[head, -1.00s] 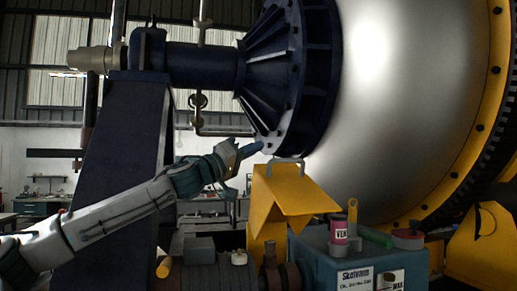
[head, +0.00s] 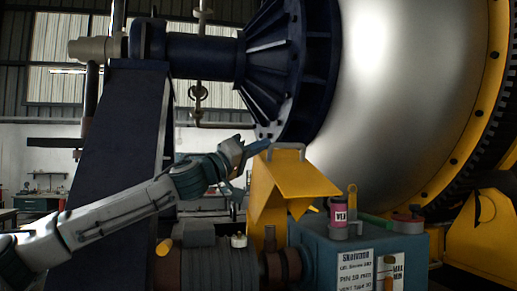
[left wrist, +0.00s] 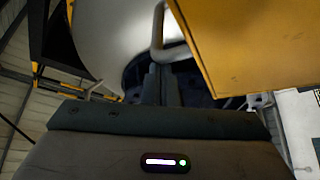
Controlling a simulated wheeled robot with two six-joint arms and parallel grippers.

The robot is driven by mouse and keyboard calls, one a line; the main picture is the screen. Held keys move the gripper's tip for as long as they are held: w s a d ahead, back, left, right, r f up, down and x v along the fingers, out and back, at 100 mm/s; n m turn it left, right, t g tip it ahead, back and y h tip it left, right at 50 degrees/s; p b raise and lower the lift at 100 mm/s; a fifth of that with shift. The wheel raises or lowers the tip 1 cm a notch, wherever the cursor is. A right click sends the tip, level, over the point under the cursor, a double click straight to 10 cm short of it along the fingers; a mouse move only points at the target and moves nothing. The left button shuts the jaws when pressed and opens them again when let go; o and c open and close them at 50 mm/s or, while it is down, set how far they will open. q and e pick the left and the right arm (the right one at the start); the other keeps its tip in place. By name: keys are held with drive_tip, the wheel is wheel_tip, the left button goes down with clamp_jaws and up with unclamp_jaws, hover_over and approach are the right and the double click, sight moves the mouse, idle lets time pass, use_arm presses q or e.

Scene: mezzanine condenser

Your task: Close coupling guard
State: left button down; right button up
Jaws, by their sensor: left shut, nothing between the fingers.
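The yellow coupling guard (head: 300,180) stands raised, its lid tilted over the gap beside the blue-grey box. A grey bar handle (head: 287,147) sits on the lid's upper edge. My left gripper (head: 263,146) is shut and empty, just left of the handle in the head view. In the left wrist view, the shut fingers (left wrist: 161,85) point up toward the handle (left wrist: 158,35), which stands by the guard's yellow panel (left wrist: 245,45). Whether the fingertips touch the handle, I cannot tell. My right gripper is not in view.
The blue-grey box (head: 345,250) carries a pink can (head: 338,215) and other small items. A ribbed motor (head: 210,262) lies low on the left. A dark blue pedestal (head: 115,165) and large metal drum (head: 400,110) stand behind.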

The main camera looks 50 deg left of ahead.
sight(264, 164)
use_arm(q)
drive_tip(key=d+f+b, duration=0.1)
drive_tip(key=s+d+f+b, duration=0.1)
drive_tip(key=f, duration=0.1)
drive_tip(key=d+f+b, duration=0.1)
drive_tip(key=shift+s+d+f, duration=0.1)
drive_tip(key=shift+s+f, duration=0.1)
drive_tip(key=shift+s, duration=0.15)
